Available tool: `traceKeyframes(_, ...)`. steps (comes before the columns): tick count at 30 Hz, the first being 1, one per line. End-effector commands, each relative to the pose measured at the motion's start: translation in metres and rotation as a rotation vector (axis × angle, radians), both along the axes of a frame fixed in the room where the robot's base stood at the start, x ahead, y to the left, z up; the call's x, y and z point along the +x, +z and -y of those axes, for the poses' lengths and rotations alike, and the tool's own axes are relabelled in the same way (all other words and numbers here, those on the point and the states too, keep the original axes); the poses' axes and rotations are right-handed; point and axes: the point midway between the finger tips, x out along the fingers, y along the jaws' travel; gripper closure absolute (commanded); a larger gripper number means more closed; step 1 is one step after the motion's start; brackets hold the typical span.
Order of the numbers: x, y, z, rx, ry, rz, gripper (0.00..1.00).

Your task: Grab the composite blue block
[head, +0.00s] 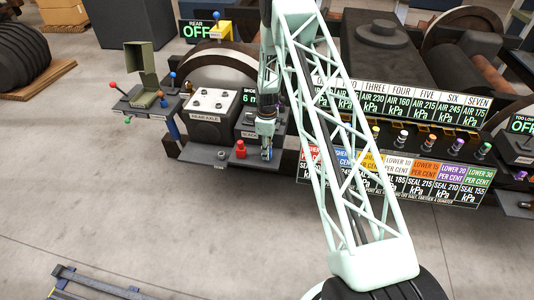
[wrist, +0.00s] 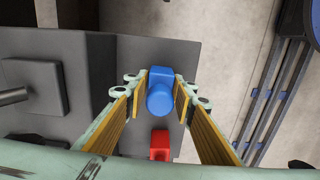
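The composite blue block (wrist: 160,91) has a boxy part and a rounded, cylinder-like part facing the camera. In the wrist view it stands on a dark grey ledge, between the two fingertips of my gripper (wrist: 162,88). The fingers are apart, one on each side and close to the block; narrow gaps appear to separate them from it. In the head view my gripper (head: 267,143) points down over the front ledge, and a bit of blue shows at its tips. The block is mostly hidden there.
A red block (head: 241,148) stands just left of my gripper; it also shows in the wrist view (wrist: 160,145). A small grey nut-like piece (head: 221,155) lies farther left on the ledge. A white-topped box (head: 211,103) stands behind. Label panels (head: 420,175) are at right.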

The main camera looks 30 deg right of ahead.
Motion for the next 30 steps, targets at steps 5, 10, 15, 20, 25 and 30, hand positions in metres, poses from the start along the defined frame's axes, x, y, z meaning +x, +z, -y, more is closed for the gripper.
traceKeyframes(5, 0.0, 0.0, 0.0, 0.0, 0.0, 0.0, 0.92)
traceKeyframes(10, 0.0, 0.0, 0.0, 0.0, 0.0, 0.0, 0.92)
traceKeyframes(15, 0.0, 0.002, 0.0, 0.0, 0.0, 0.0, 0.92)
traceKeyframes(20, 0.001, 0.008, 0.0, -0.001, 0.0, 0.001, 0.92)
traceKeyframes(25, 0.0, 0.021, 0.0, -0.001, 0.0, 0.001, 0.92)
traceKeyframes(30, 0.0, 0.036, 0.0, 0.0, 0.0, 0.001, 0.92)
